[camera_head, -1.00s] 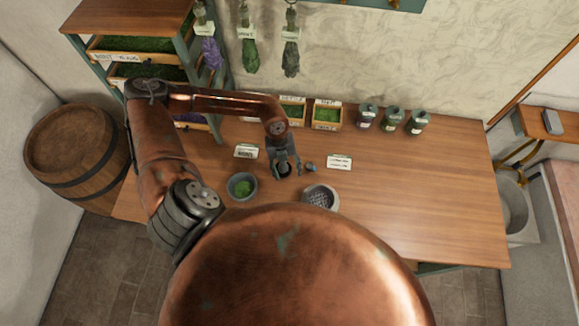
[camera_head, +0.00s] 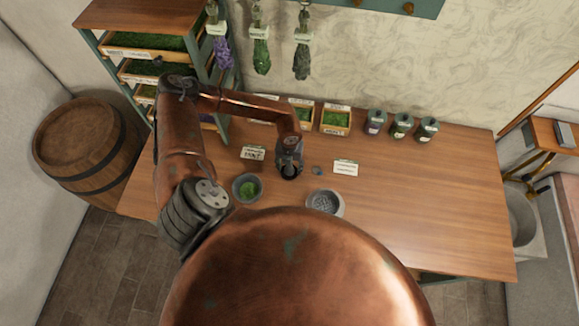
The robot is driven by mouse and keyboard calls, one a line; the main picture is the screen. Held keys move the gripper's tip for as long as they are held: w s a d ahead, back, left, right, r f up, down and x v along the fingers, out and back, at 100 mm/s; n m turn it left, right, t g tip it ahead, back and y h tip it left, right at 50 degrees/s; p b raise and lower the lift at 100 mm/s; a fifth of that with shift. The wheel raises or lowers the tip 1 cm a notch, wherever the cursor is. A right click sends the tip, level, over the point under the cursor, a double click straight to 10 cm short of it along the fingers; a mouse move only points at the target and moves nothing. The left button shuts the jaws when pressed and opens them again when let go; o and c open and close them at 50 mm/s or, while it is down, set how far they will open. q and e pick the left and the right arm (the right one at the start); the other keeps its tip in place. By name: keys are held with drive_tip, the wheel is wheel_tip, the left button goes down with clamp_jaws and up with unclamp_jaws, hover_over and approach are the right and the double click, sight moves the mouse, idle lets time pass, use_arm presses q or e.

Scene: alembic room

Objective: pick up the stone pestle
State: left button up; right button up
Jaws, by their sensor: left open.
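My left gripper (camera_head: 290,166) is open, pointing down over the middle of the table. A dark round shape shows at its fingertips; I cannot tell if it is part of the fingers or a thing between them. A small blue-grey thing (camera_head: 317,170) lies just right of the gripper, apart from it; it may be the stone pestle, but it is too small to be sure. A grey bowl with green contents (camera_head: 246,188) stands to the left of the gripper. A grey bowl with a textured inside (camera_head: 325,203) stands at the front right, partly hidden by my body. My right gripper does not show.
The wooden table (camera_head: 430,200) is clear on its right side. Label cards (camera_head: 345,167) stand behind the bowls. Herb boxes (camera_head: 335,120) and several bottles (camera_head: 402,126) line the back. A shelf (camera_head: 150,45) and a barrel (camera_head: 85,150) are at the left.

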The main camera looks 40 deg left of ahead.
use_arm(q)
drive_tip(key=shift+c, duration=0.4)
clamp_jaws()
idle(0.5)
